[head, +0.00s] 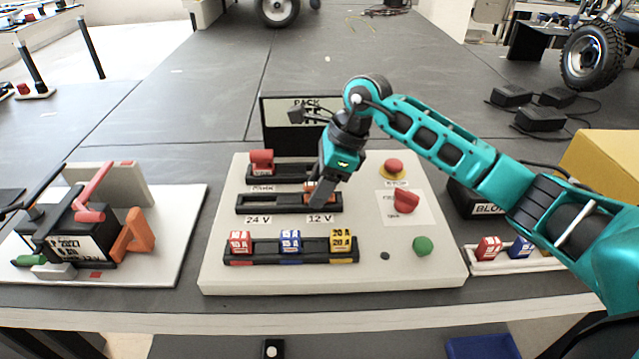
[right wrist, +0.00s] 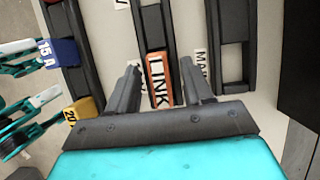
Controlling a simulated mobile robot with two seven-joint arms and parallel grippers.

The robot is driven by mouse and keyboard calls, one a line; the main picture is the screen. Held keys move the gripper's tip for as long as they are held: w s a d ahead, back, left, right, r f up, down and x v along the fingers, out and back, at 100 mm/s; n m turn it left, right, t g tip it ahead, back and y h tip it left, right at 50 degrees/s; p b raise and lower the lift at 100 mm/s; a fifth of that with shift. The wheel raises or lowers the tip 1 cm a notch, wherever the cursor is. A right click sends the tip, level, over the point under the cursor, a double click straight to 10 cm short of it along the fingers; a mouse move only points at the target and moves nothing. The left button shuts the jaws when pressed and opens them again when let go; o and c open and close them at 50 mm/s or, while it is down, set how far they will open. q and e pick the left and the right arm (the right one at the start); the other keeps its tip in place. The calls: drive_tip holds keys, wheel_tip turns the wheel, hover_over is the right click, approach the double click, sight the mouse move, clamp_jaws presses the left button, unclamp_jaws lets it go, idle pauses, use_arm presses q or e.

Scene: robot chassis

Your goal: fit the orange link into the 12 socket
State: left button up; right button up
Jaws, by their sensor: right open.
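The orange link (right wrist: 158,80), with LINK on its white top, is at the 12 V end of the black middle rail (head: 266,203) on the pale panel. In the head view my gripper largely hides it; only orange bits show. I cannot tell whether it is fully down in the 12 socket, which it covers. The 12 V label (head: 320,218) is just in front, and the 24 V end lies to its left. My right gripper (right wrist: 160,72) is open, pointing down, with one finger on each side of the link and small gaps visible. My left gripper is not in view.
Red, blue and yellow fuses (head: 290,241) stand in the front rail. A red block (head: 262,161) sits in the back rail. A red knob (head: 406,201), a red stop button (head: 394,166) and a green button (head: 422,246) are to the right.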

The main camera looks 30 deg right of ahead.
drive_tip(key=v, duration=1.2)
drive_tip(key=shift+r+p, duration=0.15)
drive_tip(key=shift+p, duration=0.3)
